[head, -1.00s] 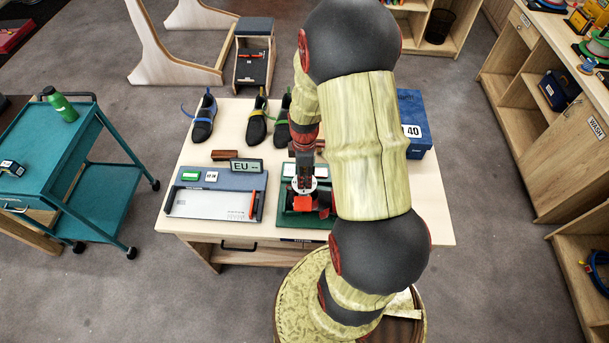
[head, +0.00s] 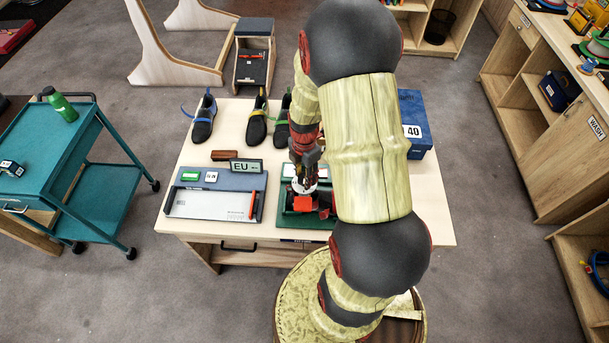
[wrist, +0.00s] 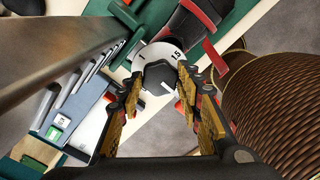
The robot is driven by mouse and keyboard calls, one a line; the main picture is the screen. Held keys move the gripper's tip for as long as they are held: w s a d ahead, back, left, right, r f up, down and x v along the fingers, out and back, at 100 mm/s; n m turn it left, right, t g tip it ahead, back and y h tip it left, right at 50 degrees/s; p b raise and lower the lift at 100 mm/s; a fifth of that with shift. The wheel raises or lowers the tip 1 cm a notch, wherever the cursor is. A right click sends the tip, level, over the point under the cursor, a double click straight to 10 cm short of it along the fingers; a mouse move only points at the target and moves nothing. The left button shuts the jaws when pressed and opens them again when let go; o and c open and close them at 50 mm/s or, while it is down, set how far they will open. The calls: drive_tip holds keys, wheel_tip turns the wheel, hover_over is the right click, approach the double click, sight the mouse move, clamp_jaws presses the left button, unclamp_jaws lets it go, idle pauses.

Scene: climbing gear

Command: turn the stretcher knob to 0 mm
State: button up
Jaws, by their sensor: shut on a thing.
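The stretcher stands on a green base (head: 292,217) on the table, with a red part (head: 303,203) in front. Its dark faceted knob (wrist: 157,76) sits on a white dial ring (wrist: 170,50) in the wrist view. A "15" shows on the ring; other marks are partly hidden. A short white line shows on the knob's face. My gripper (wrist: 160,84) is shut on the knob, with one finger at each side. It also shows in the head view (head: 302,178), where my arm covers the stretcher's right side. The line's exact reading is too small to tell.
Left of the stretcher lies a measuring board (head: 212,204) with an EU sign (head: 246,166) behind it. Several shoes (head: 204,122) stand at the back of the table (head: 170,226). A blue box (head: 412,105) is at the right.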

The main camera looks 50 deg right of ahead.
idle(0.5)
drive_tip(key=o, duration=0.9)
wheel_tip(320, 180, up, 12)
idle(0.6)
